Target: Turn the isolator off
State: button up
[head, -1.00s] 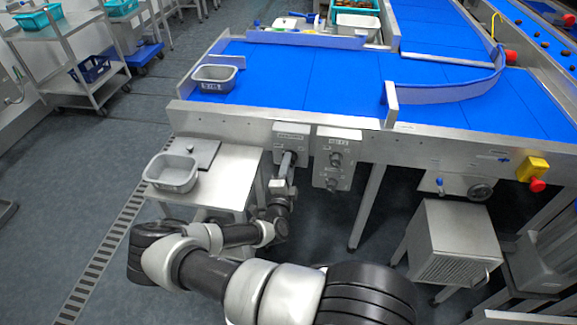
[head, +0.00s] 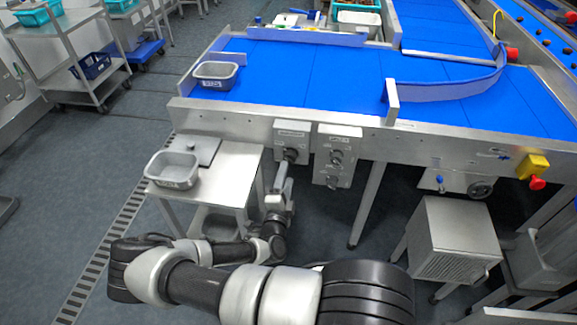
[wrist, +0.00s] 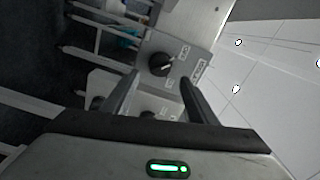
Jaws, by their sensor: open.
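The isolator looks to be a grey box (head: 291,136) on the front of the conveyor frame, with one dark rotary knob (head: 290,155). In the wrist view the knob (wrist: 160,64) is black with a pale pointer mark, beside small labels I cannot read. Whether it stands at on or off I cannot tell. My gripper (head: 287,168) is below and in front of the box, apart from the knob. In the wrist view its two fingers (wrist: 159,80) are spread and empty, with the knob beyond the gap between them.
A second grey control box (head: 337,150) with two knobs hangs just right. A steel side table (head: 225,170) with a grey tub (head: 172,170) stands left. Another tub (head: 215,75) sits on the blue belt (head: 290,80). A red-and-yellow stop button (head: 535,172) is far right.

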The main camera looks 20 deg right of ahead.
jog(key=v, duration=1.1)
jog(key=shift+w, duration=0.1)
